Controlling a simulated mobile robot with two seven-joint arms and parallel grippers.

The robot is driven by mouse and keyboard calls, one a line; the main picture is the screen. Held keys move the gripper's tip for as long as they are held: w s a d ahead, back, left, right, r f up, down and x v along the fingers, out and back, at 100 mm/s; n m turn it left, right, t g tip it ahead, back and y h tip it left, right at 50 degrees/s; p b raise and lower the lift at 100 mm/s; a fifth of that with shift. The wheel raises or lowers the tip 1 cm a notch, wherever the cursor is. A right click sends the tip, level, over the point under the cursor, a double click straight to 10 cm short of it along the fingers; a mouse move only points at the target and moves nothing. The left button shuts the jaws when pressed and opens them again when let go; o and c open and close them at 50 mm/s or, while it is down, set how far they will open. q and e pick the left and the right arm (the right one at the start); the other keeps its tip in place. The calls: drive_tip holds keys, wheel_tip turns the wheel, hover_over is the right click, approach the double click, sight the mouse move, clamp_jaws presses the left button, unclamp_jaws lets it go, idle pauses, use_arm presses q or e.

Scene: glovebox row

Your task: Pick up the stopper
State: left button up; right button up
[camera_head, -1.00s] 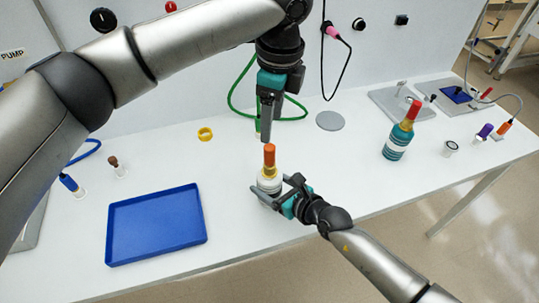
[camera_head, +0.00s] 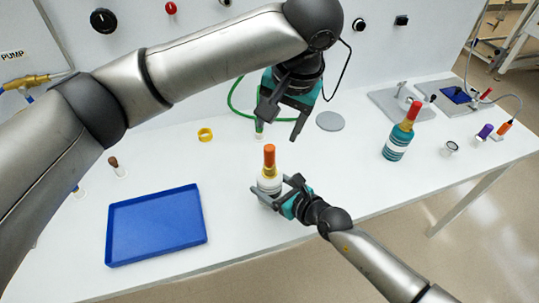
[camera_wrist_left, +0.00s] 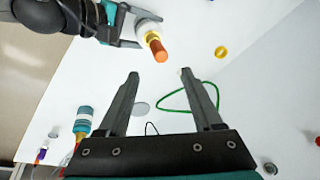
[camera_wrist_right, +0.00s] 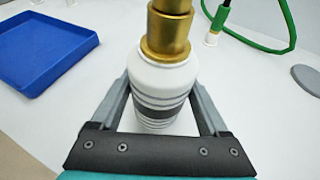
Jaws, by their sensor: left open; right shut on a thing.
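The orange stopper (camera_head: 269,154) tops the gold neck of a white bottle with grey bands (camera_head: 268,183), which stands upright near the table's front edge. My right gripper (camera_head: 277,187) is shut around the bottle's body; the right wrist view shows a finger on each side of the white bottle (camera_wrist_right: 160,85). My left gripper (camera_head: 279,131) is open and empty, above and slightly behind the stopper, apart from it. In the left wrist view, the stopper (camera_wrist_left: 157,49) lies just beyond the gap between the open fingertips. The stopper is out of frame in the right wrist view.
A blue tray (camera_head: 112,235) lies left of the bottle. A yellow ring (camera_head: 205,134), green hose (camera_head: 232,100) and grey disc (camera_head: 330,121) are behind. A teal bottle with a red top (camera_head: 397,146) stands to the right. The table between the two bottles is clear.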

sight(271, 150)
use_arm(q)
drive_tip(key=f+n, duration=0.2)
drive_tip(key=n, duration=0.1)
drive_tip(key=w+f+n, duration=0.1)
drive_tip(key=n, duration=0.2)
drive_tip(key=f+n+t, duration=0.1)
drive_tip(key=f+n, duration=0.1)
drive_tip(key=shift+w+a+f+n, duration=0.25)
drive_tip(key=shift+w+f+n, duration=0.05)
drive_tip(key=shift+n, duration=0.1)
drive_tip(key=f, duration=0.2)
drive_tip(key=a+f, duration=0.1)
drive_tip(key=f, duration=0.1)
drive_tip(key=shift+w, duration=0.25)
drive_tip(key=shift+w+a+f, duration=0.1)
drive_tip(key=shift+w+f, duration=0.15)
drive_tip(key=shift+f, duration=0.35)
clamp_jaws()
